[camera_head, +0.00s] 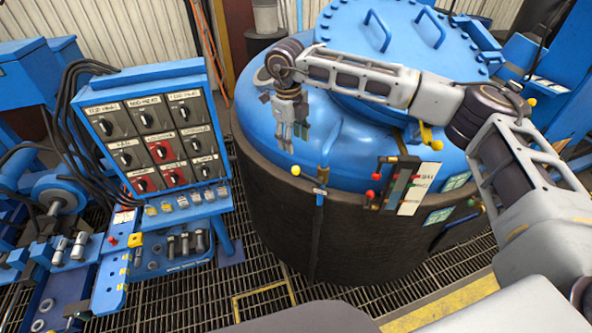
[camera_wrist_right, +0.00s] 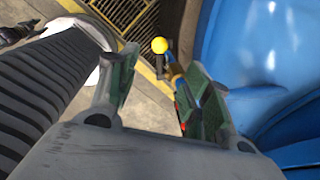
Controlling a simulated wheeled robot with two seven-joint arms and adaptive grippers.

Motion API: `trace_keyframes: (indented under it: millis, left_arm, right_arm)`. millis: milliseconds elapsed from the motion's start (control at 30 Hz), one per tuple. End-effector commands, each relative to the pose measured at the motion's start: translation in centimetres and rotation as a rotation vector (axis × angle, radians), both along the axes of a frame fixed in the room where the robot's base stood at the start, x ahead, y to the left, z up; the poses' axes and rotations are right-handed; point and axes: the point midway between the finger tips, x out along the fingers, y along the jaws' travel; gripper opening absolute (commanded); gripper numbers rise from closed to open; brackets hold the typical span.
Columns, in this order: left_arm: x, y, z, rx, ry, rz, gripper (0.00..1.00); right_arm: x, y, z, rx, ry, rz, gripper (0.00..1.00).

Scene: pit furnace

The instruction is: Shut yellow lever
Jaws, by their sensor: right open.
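A yellow lever with a rounded end (camera_head: 429,138) stands on the side of the blue furnace (camera_head: 345,130), under my right forearm. A yellow ball knob (camera_head: 295,170) sits on a fitting at the furnace's front left. My right gripper (camera_head: 294,140) is open and empty, pointing down above that knob and apart from it. In the right wrist view, a yellow ball (camera_wrist_right: 159,45) shows beyond the gap between the two open fingers (camera_wrist_right: 165,90). I cannot tell for sure which yellow part it is. My left gripper is out of view.
A control panel (camera_head: 150,135) with black and red rotary switches stands left. A small board with red knobs (camera_head: 398,183) is on the furnace wall. Lid handles (camera_head: 378,30) rise at the top. The grating floor (camera_head: 255,260) is open in front.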

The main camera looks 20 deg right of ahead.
Motion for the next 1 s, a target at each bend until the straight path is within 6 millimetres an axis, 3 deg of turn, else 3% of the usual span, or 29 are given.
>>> trace_keyframes:
  millis: [467,1000]
  left_arm:
    - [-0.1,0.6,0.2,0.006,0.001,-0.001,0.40]
    - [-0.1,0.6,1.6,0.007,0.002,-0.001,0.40]
  right_arm:
    - [0.1,0.0,-0.8,0.002,0.001,0.000,0.49]
    - [0.4,-0.5,-7.1,0.003,0.003,0.000,0.49]
